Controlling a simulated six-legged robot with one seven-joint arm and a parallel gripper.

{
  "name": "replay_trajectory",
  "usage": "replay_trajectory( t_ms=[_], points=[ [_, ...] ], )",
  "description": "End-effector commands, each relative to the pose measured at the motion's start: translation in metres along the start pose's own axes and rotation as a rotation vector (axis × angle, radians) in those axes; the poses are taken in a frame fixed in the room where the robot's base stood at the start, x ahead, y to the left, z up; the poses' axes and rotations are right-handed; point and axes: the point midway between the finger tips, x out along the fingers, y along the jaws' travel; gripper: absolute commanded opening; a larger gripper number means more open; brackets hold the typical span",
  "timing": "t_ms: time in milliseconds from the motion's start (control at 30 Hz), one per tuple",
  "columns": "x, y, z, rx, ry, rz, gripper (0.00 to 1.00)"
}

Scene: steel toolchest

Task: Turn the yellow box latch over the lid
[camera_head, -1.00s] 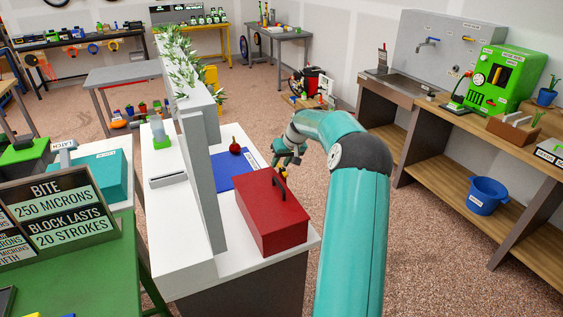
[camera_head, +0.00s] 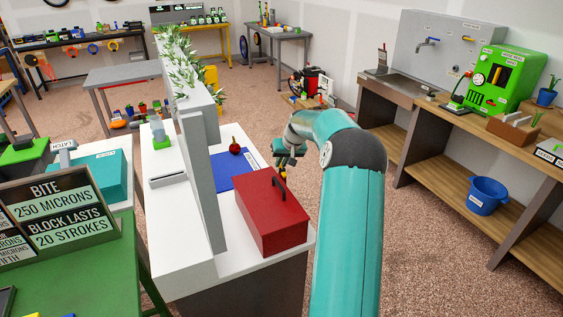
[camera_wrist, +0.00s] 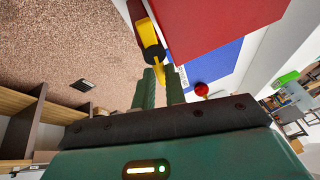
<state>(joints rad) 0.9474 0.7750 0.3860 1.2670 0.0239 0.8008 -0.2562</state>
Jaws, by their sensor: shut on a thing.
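The red toolchest (camera_head: 268,222) stands shut on the white table, with a dark handle on its lid. Its red side also fills the upper right of the wrist view (camera_wrist: 215,25). The yellow latch (camera_wrist: 142,28) is at the chest's edge in the wrist view, with a dark piece around its middle. Its yellow lower end reaches between my fingers. My gripper (camera_wrist: 160,78) is shut on the latch; the exact contact is partly hidden. In the head view my gripper (camera_head: 285,150) is at the chest's far right end, with a little yellow (camera_head: 284,172) below it.
A blue mat (camera_head: 232,172) lies beside the chest on the white table (camera_head: 180,220), with a round red object (camera_head: 234,146) on it. A grey upright panel (camera_head: 203,185) stands left of the chest. Open floor lies to the right.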

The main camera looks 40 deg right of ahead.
Motion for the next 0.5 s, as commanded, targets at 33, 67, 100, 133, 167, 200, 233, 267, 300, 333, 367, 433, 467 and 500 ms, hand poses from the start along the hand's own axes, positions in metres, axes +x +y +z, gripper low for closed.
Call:
replay_trajectory(
  t_ms=[33, 67, 100, 133, 167, 200, 233, 267, 300, 333, 367, 433, 467, 500],
  points=[
    [-0.0007, -0.0005, 0.0004, 0.026, 0.005, 0.014, 0.0],
    [-0.0007, -0.0001, 0.0005, 0.046, 0.01, 0.023, 0.0],
    [-0.0008, 0.0004, 0.0007, 0.075, 0.016, 0.035, 0.0],
    [-0.001, 0.0009, 0.0008, 0.098, 0.02, 0.044, 0.0],
    [-0.0012, 0.0008, 0.0008, 0.122, 0.026, 0.054, 0.0],
    [-0.0015, 0.0016, 0.0013, 0.154, 0.033, 0.068, 0.0],
    [-0.0015, 0.002, 0.0015, 0.18, 0.038, 0.079, 0.0],
    [-0.0017, 0.0026, 0.0015, 0.206, 0.044, 0.089, 0.0],
    [-0.0018, 0.0029, 0.0018, 0.239, 0.051, 0.103, 0.0],
    [-0.0022, 0.0038, 0.0023, 0.266, 0.057, 0.114, 0.0],
    [-0.0022, 0.0035, 0.0024, 0.292, 0.063, 0.124, 0.0],
    [-0.0027, 0.0049, 0.0029, 0.352, 0.076, 0.149, 0.0],
    [-0.0027, 0.0054, 0.0033, 0.378, 0.081, 0.16, 0.0],
    [-0.0029, 0.0059, 0.0038, 0.412, 0.088, 0.174, 0.0]
  ],
)
